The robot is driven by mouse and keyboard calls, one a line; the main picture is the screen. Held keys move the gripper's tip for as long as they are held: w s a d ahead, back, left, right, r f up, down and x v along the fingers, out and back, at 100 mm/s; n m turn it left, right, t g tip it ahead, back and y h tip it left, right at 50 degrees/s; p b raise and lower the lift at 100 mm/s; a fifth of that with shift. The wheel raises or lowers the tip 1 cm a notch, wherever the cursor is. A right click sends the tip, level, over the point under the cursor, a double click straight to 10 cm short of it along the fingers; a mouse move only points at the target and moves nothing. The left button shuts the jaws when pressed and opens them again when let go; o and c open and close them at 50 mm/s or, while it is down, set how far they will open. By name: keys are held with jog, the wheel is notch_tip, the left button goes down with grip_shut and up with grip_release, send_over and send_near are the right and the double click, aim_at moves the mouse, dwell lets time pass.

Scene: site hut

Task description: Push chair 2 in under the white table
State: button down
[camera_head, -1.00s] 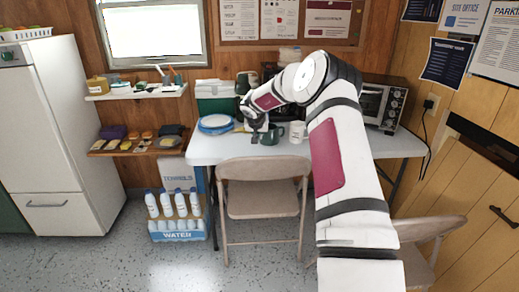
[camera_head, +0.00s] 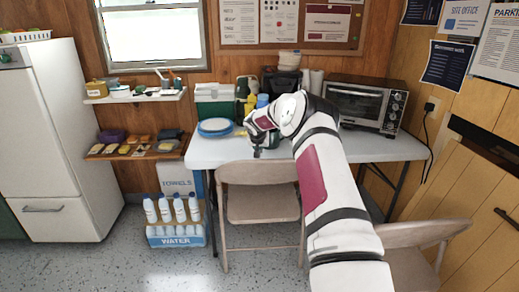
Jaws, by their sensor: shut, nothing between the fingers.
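A beige folding chair (camera_head: 261,205) stands at the front of the white table (camera_head: 205,155), its backrest close to the table's front edge. A second beige folding chair (camera_head: 424,236) stands at the lower right, partly hidden by my arm. I see no number on either chair, so I cannot tell which is chair 2. My gripper (camera_head: 257,153) is shut and empty. In the picture it is just above the backrest of the left chair, over or near the table's front edge. I cannot tell whether it touches anything.
A toaster oven (camera_head: 357,104), blue plates (camera_head: 215,127) and a green box (camera_head: 214,100) are on the table. A pack of water bottles (camera_head: 176,236) stands on the floor left of the left chair. A white fridge (camera_head: 50,140) is at the left. The speckled floor in front is clear.

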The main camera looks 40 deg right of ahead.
jog(key=shift+s+a, duration=0.95)
jog(key=shift+s, duration=0.25)
